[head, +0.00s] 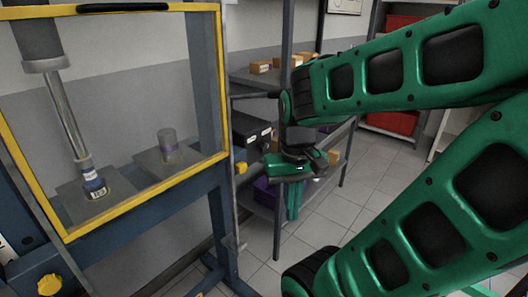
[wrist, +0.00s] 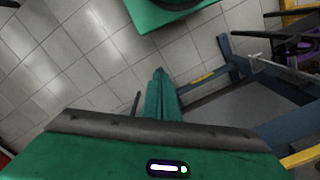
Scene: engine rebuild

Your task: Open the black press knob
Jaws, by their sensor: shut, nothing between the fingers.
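The press (head: 215,190) stands at the left in the head view, a blue frame with a clear guard edged in yellow. A long black handle (head: 122,7) lies along the guard's top edge. A small dark round part (head: 28,242) shows low on the left post. I cannot tell which of these dark parts is the black press knob. My gripper (head: 293,214) is green and points down, to the right of the press and apart from it. Its fingers (wrist: 160,73) are together and empty in the wrist view, above the floor.
A yellow knob (head: 48,285) is at the lower left. Behind the press and my gripper stands a shelf (head: 262,80) with boxes and a black bin (head: 250,131). Red bins (head: 398,35) are at the back.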

